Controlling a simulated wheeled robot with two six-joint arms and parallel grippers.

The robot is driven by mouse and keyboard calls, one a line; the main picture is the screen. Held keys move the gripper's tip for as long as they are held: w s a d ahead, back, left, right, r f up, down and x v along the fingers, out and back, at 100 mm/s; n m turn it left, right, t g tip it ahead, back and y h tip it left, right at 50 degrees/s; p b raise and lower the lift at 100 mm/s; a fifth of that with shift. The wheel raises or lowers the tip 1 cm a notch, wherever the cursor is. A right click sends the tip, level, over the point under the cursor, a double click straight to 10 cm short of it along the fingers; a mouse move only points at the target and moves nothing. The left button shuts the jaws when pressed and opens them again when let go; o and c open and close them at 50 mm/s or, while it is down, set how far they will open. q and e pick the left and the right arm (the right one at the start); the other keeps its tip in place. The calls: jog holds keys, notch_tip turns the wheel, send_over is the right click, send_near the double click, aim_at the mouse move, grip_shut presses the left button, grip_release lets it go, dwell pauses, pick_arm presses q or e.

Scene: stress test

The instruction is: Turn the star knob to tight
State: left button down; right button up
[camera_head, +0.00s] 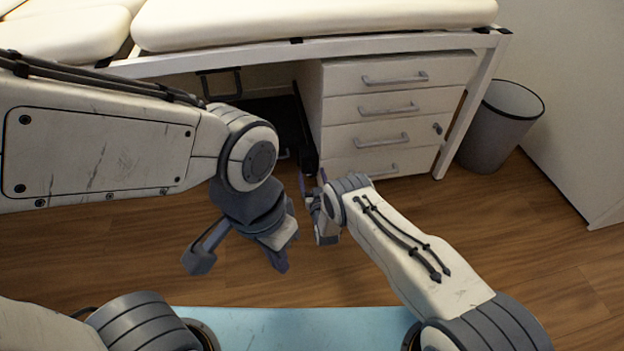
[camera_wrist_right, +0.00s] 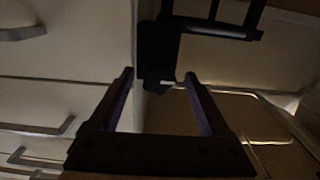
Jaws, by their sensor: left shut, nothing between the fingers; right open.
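A small dark knob-like shape (camera_wrist_right: 158,80) sits at the lower end of a black bracket (camera_wrist_right: 158,45) in the right wrist view. It is too dark to make out star lobes or any tight mark. My right gripper (camera_head: 313,178) is open, its fingers pointing toward the dark gap beside the drawers. In the right wrist view the knob-like shape appears between its two fingertips, and I cannot tell whether they touch it. In the head view I cannot make out the knob. My left gripper (camera_head: 280,264) is shut and empty, pointing down over the floor, apart from the bracket.
A white drawer cabinet (camera_head: 345,137) stands under the cream padded table (camera_head: 315,22), close to my right gripper. A grey bin (camera_head: 500,125) stands at the right. A white table leg (camera_head: 462,120) is beside the cabinet. The wooden floor in front is clear.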

grip_shut()
jog(key=shift+m, duration=0.3)
jog(key=m, duration=0.8)
jog(key=shift+p, duration=0.4)
jog(key=m, duration=0.4)
jog(key=shift+m, duration=0.4)
jog(key=m, duration=0.4)
jog(key=shift+p, duration=0.35)
jog(key=shift+m, duration=0.3)
